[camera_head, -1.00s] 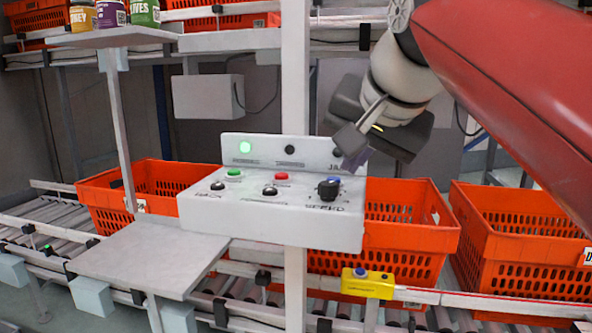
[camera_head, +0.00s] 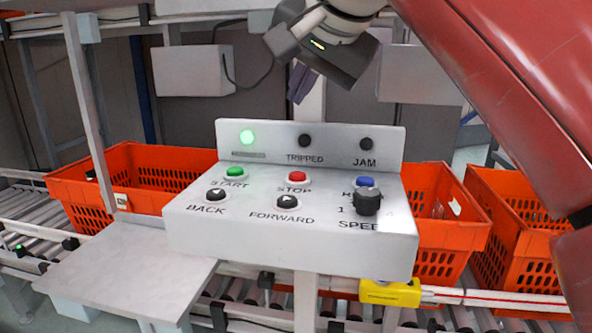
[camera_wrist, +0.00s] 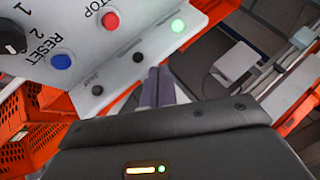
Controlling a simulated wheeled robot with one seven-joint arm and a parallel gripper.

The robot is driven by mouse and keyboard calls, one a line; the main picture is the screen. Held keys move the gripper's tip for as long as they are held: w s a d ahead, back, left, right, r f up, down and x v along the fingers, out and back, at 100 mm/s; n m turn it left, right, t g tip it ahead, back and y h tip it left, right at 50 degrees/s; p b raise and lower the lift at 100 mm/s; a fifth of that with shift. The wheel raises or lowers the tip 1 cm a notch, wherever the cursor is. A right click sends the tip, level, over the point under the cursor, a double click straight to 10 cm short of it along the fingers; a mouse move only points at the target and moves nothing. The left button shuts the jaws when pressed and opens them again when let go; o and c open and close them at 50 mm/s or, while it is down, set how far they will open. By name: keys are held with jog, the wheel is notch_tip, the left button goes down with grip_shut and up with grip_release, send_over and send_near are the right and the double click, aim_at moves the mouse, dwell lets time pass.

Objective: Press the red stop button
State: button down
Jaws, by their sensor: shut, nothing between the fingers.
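The red stop button (camera_head: 297,177) sits in the middle of the white control panel's (camera_head: 190,240) sloped top, above the word STOP. It also shows in the wrist view (camera_wrist: 110,21), at the upper left. My gripper (camera_head: 301,84) is above and behind the panel's upright back strip in the head view, apart from the button. Its fingers are together and hold nothing; in the wrist view the closed fingers (camera_wrist: 158,85) point toward the panel's back strip. Nothing covers the stop button in either view.
Close to the stop button are a green start button (camera_head: 235,173), a blue reset button (camera_head: 365,182), black back (camera_head: 216,195) and forward (camera_head: 287,202) buttons and a speed knob (camera_head: 367,202). A green lamp (camera_head: 247,137) is lit. Orange totes (camera_head: 150,160) stand behind.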

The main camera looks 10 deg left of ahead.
jog(key=shift+f, duration=0.15)
jog(key=b, duration=0.3)
send_over(301, 178)
notch_tip(301, 178, down, 7)
jog(key=shift+r, duration=0.1)
jog(key=shift+a+f+b, duration=0.1)
jog(key=shift+f+b, duration=0.5)
jog(key=shift+f, duration=0.3)
dwell(1.2)
jog(key=shift+f, duration=0.4)
jog(key=shift+f+b, duration=0.5)
jog(key=shift+b, duration=0.1)
dwell(0.4)
jog(key=shift+r, duration=0.15)
jog(key=shift+r+p, duration=0.75)
jog(key=shift+p, duration=0.2)
